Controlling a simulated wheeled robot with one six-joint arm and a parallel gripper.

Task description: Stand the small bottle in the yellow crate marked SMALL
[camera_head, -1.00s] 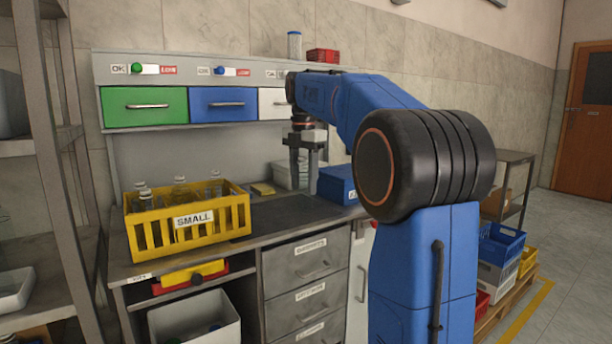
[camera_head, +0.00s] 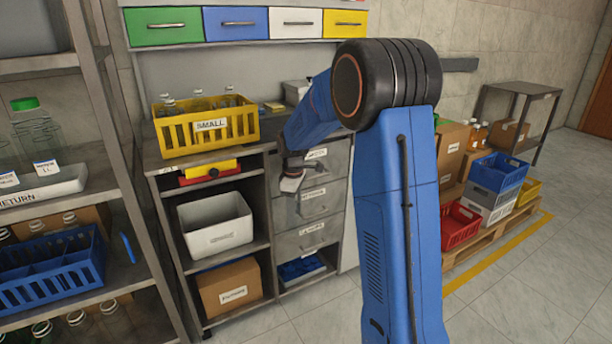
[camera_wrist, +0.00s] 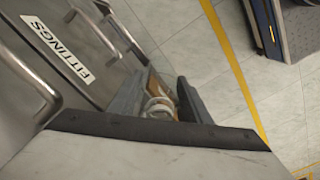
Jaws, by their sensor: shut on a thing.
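The yellow crate marked SMALL (camera_head: 242,128) stands on the left part of the workbench in the head view. Several clear bottles stand in it. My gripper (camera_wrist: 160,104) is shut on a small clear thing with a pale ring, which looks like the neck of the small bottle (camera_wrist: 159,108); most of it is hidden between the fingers. In the head view my gripper (camera_head: 291,184) is low in front of the grey drawers, below and to the right of the crate. There the held thing is too small to make out.
Drawer handles (camera_wrist: 113,33) are close to my gripper in the wrist view. A shelf rack with a blue crate (camera_head: 55,270) stands at the left. A white bin (camera_head: 215,224) is under the bench. Crates on a pallet (camera_head: 462,250) are at the right. The floor in front is clear.

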